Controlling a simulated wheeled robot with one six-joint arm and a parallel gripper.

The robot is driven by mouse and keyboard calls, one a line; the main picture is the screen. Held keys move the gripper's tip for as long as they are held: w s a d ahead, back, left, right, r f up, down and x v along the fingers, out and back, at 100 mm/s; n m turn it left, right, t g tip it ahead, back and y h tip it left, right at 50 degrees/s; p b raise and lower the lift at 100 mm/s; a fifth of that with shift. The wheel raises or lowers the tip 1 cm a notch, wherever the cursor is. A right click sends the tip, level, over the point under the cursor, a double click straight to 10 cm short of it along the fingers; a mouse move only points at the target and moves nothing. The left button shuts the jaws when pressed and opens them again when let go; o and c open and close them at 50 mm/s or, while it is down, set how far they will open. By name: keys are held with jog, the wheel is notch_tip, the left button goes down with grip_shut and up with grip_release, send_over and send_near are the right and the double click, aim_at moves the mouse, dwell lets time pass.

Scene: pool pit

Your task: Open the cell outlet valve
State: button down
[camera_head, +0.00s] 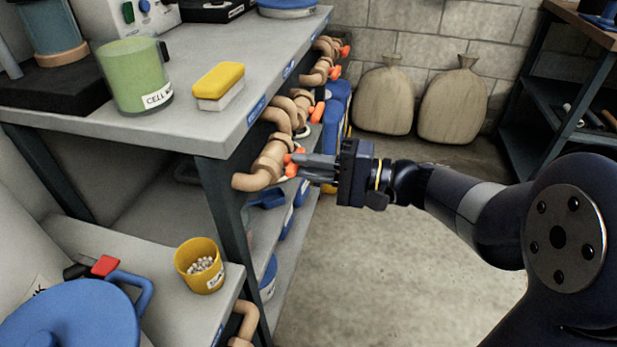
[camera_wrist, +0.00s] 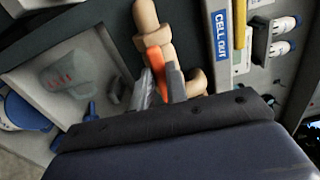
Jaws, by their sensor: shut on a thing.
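The cell outlet valve is a tan pipe fitting (camera_head: 268,162) with an orange handle (camera_head: 289,164) on the front edge of the bench. My gripper (camera_head: 303,166) reaches it from the right, and its fingers are shut on the handle. In the wrist view the orange handle (camera_wrist: 153,58) shows between the two grey fingers (camera_wrist: 161,84), against the tan pipe (camera_wrist: 146,16). A blue label reading "CELL OUT" (camera_wrist: 221,38) is beside it. The fingers partly hide the handle.
More tan pipes with orange handles (camera_head: 317,112) run along the bench edge behind. A green cell beaker (camera_head: 135,77) and a yellow sponge (camera_head: 218,82) stand on the bench top (camera_head: 190,122). Blue containers sit on the shelf below. The floor (camera_head: 380,250) at right is clear.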

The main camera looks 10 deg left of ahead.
jog(key=shift+n+b, duration=0.3)
jog(key=shift+n, duration=0.1)
jog(key=c, duration=1.4)
grip_release()
jog(key=d+p, duration=0.2)
jog(key=d, duration=0.8)
jog(key=shift+s+d, duration=0.4)
jog(key=shift+s, duration=0.05)
jog(key=shift+a, duration=0.1)
jog(key=a+b, duration=0.2)
jog(key=a, duration=0.8)
jog(key=shift+w+a, duration=0.35)
jog(key=shift+w, duration=0.1)
jog(key=shift+d, duration=0.15)
